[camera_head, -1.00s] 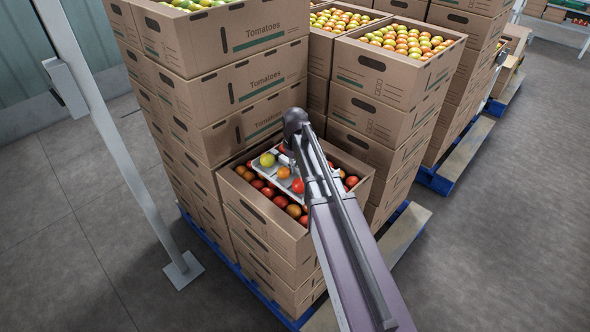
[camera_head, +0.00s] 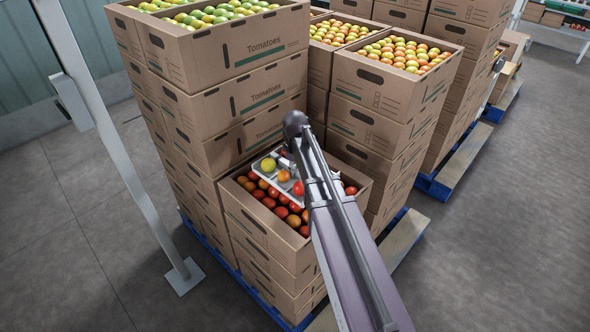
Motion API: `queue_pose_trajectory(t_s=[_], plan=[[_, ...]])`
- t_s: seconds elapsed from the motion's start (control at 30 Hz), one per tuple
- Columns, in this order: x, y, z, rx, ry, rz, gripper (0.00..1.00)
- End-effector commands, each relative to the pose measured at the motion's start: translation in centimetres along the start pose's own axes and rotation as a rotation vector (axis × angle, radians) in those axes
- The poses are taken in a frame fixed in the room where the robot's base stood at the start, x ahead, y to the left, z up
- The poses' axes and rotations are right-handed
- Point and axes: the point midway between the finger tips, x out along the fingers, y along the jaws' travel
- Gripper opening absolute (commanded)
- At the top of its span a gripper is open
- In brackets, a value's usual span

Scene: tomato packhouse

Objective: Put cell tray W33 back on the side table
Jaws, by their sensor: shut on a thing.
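A pale grey tray (camera_head: 271,180) with a few tomatoes in it, one yellow-green and others orange to red, is over an open carton (camera_head: 237,204) of mostly red tomatoes. No label is readable on the tray. My gripper (camera_head: 286,163) is at the tray's far right edge, shut on it; my arm hides the tray's right part and most of the fingers. I cannot tell whether the tray touches the tomatoes below. No side table is clearly identifiable near the tray.
Taller carton stacks (camera_head: 245,90) of tomatoes rise behind and left of the open carton, close to my arm. A metal post (camera_head: 110,140) stands at left. Blue pallets (camera_head: 437,187) edge the floor. Grey floor (camera_head: 520,220) is clear at right.

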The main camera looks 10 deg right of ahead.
Motion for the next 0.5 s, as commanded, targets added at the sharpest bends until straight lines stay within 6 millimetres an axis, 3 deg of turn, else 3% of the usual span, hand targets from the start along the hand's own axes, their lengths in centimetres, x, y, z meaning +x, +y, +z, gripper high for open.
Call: queue_pose_trajectory(t_s=[0.27,0.5], plan=[[-0.4,-2.4,3.3,-0.001,0.0,0.0,0.0],[-0.9,-5.4,7.6,-0.001,0.0,0.0,0.0]])
